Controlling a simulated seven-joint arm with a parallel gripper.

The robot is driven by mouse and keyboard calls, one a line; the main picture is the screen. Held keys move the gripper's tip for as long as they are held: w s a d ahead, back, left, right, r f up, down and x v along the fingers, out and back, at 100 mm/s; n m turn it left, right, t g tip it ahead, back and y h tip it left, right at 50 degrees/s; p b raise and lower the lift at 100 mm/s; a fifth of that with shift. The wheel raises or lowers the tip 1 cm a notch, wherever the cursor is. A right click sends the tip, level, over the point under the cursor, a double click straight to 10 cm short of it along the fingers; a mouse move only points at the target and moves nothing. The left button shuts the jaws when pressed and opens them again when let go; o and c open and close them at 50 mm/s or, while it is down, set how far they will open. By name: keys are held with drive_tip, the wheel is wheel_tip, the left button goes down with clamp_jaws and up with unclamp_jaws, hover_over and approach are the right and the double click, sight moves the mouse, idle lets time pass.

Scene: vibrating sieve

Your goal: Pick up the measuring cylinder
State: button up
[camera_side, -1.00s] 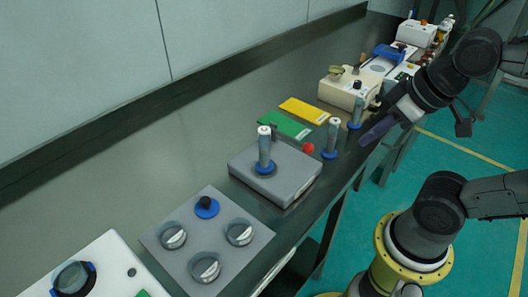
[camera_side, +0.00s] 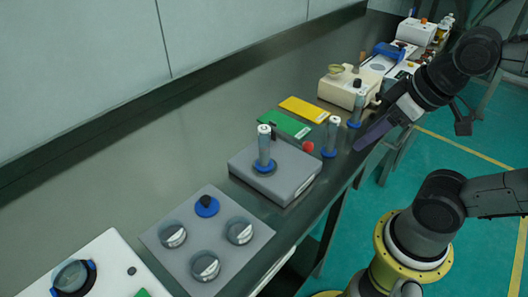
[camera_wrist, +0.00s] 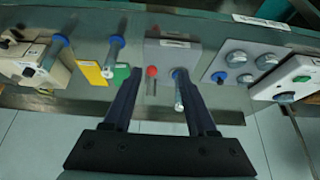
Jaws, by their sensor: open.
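Three slim grey cylinders with blue bases stand upright on the bench; I cannot tell which one is meant. One cylinder (camera_side: 264,148) stands on a grey block, one (camera_side: 332,135) stands right of the block, and one (camera_side: 357,109) stands farther back by a beige machine. In the wrist view they show on the block (camera_wrist: 179,92), left of it (camera_wrist: 113,50) and at the far left (camera_wrist: 54,48). My gripper (camera_side: 373,133) is open and empty near the bench's front edge, right of the middle cylinder. Its two fingers (camera_wrist: 157,85) show apart in the wrist view.
The beige machine (camera_side: 340,88) stands behind. The bench along the wall is clear.

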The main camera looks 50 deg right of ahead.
drive_tip(key=shift+o, duration=0.4)
drive_tip(key=w+r+n+g, duration=0.2)
drive_tip(key=w+r+n, duration=0.4)
drive_tip(key=n, duration=0.5)
drive_tip(key=n+g, duration=0.3)
drive_tip(key=n, duration=0.4)
hover_over(264, 155)
drive_tip(key=w+d, duration=0.1)
drive_tip(key=d, duration=0.1)
wheel_tip(264, 155, down, 5)
drive_tip(key=shift+a+r, duration=0.1)
drive_tip(key=shift+r, duration=0.1)
drive_tip(key=shift+g, duration=0.3)
drive_tip(key=f, duration=0.8)
drive_tip(key=shift+a+f, duration=0.2)
drive_tip(key=shift+f, duration=0.15)
drive_tip(key=shift+s+a+f, duration=0.1)
drive_tip(key=shift+a+f, duration=0.05)
drive_tip(key=shift+f, duration=1.35)
drive_tip(key=shift+a+f, duration=0.1)
drive_tip(key=shift+f, duration=1.35)
